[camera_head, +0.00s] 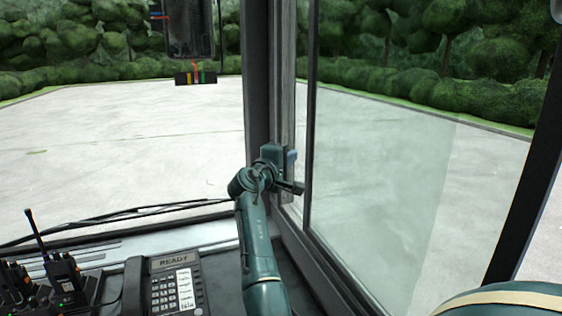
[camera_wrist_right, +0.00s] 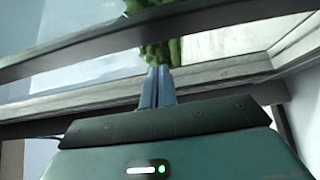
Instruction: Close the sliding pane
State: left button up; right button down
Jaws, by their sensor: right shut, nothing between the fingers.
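The sliding pane (camera_head: 380,170) is a large glass sheet in the side window, right of the middle in the head view. Its dark upright edge frame (camera_head: 311,110) stands a little to the right of the window post, with a narrow gap between them. My right gripper (camera_head: 292,157) is beside this gap, at the post. In the right wrist view its fingers (camera_wrist_right: 157,85) are together and empty, in front of a pale window rail (camera_wrist_right: 215,72). A dark frame bar (camera_wrist_right: 100,42) crosses beyond the fingertips. I cannot tell whether the fingers touch the frame. My left gripper is not in view.
A dark pillar (camera_head: 258,80) stands left of the window. A desk phone (camera_head: 172,286) and radios (camera_head: 62,275) sit on the dashboard to the left of my right arm. A mirror (camera_head: 190,28) hangs at the top.

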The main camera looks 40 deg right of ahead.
jog(key=shift+s+d, duration=0.15)
jog(key=shift+d, duration=0.1)
jog(key=shift+s+a+r+p, duration=0.1)
jog(key=shift+s+a+p, duration=0.2)
jog(key=shift+s, duration=0.35)
jog(key=shift+s+a+p, duration=0.15)
jog(key=shift+s+p, duration=0.2)
jog(key=shift+s, duration=0.65)
jog(key=shift+a, duration=0.1)
